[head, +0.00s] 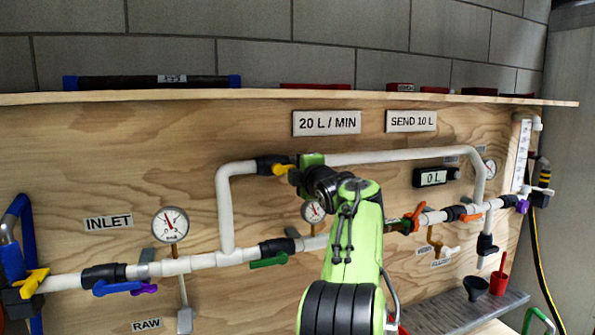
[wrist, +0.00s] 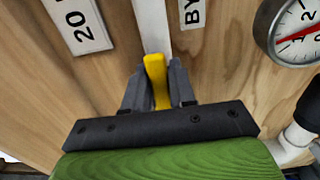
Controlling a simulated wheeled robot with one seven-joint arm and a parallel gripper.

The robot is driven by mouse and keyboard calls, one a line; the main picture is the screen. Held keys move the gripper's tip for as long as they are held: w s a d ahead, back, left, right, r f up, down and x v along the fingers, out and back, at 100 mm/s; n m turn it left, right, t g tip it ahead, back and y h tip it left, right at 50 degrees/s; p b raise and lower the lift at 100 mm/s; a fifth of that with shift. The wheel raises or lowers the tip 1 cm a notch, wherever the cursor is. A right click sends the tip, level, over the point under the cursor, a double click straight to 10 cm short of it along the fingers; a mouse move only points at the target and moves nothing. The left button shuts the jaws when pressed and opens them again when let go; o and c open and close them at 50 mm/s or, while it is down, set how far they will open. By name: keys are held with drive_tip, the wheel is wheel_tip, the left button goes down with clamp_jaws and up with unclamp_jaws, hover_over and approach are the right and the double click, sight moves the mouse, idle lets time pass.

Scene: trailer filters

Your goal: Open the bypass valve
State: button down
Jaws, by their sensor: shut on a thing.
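The bypass valve (head: 268,162) is a black fitting on the raised upper pipe, left of centre in the head view. Its yellow handle (head: 282,169) shows just left of my gripper (head: 308,165). In the wrist view the yellow handle (wrist: 155,68) stands between the two grey fingers of my gripper (wrist: 157,88), which are shut on it. There the handle appears roughly in line with the white pipe (wrist: 152,22) behind it. The handle's lower end is hidden by the gripper's dark palm plate. My green arm hides part of the lower pipe.
A pressure gauge (wrist: 292,30) is close at the right of the wrist view. The lower pipe carries a green-handled valve (head: 268,260), a blue-handled one (head: 118,288) and a red-orange handle (head: 415,217). A shelf (head: 250,95) overhangs the plywood board (head: 100,180).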

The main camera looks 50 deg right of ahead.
idle(0.3)
drive_tip(key=c, duration=1)
unclamp_jaws()
drive_tip(key=b+v, duration=0.3)
drive_tip(key=v, duration=1.2)
drive_tip(key=shift+s+a, duration=0.15)
drive_tip(key=shift+s, duration=0.2)
